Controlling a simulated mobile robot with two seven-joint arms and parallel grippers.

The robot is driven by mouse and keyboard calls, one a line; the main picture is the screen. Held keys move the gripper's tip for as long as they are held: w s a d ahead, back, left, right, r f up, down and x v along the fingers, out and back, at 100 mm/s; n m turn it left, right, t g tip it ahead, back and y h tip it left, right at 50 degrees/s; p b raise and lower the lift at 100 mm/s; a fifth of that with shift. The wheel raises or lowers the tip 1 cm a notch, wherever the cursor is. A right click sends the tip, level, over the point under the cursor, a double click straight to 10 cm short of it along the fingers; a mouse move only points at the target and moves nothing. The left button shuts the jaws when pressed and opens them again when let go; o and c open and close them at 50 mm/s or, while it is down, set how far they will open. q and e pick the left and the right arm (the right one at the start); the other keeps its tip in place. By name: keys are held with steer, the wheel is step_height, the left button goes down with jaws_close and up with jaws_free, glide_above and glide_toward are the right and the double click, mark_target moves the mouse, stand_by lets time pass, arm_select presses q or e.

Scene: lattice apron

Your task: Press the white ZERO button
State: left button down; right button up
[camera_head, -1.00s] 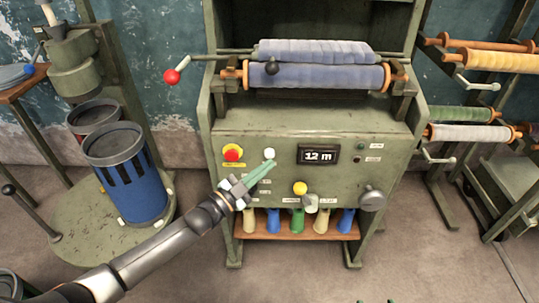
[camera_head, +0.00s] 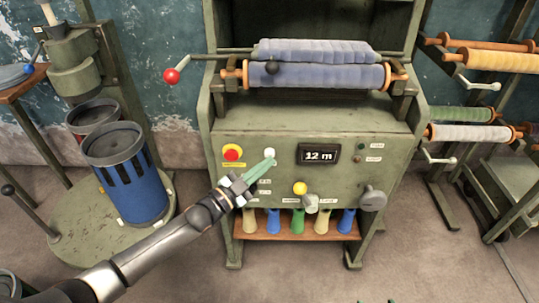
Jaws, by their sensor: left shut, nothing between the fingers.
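The white button (camera_head: 270,153) is a small round knob on the green machine's front panel (camera_head: 230,185), between the red button and the display. The display (camera_head: 318,154) reads "12 m". My left gripper (camera_head: 271,160) is shut and empty, its green fingertips pointing up and right just at the lower edge of the white button. I cannot tell whether the tips touch it. The label by the button is hidden or too small to read. Only small green tips at the bottom edge may belong to my right gripper; its jaws cannot be made out.
A red button (camera_head: 231,153) on a yellow plate sits left of the white one. A yellow button (camera_head: 300,188) and a grey knob (camera_head: 372,198) are lower right. A red-tipped crank (camera_head: 171,76) sticks out left. A blue drum (camera_head: 127,175) stands at left.

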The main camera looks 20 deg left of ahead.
arm_select(q)
steer(key=shift+w+a, duration=0.1)
steer(key=shift+w, duration=0.3)
stand_by(0.3)
steer(key=shift+s, duration=0.1)
steer(key=shift+s+d+p, duration=0.25)
steer(key=shift+s+p, duration=0.2)
steer(key=shift+s, duration=0.3)
steer(key=shift+s, duration=0.1)
steer(key=s+p, duration=0.1)
steer(key=s, duration=0.1)
steer(key=s+d+p, duration=0.1)
steer(key=s+p, duration=0.1)
steer(key=shift+s+d, duration=0.2)
steer(key=shift+s, duration=0.1)
stand_by(0.6)
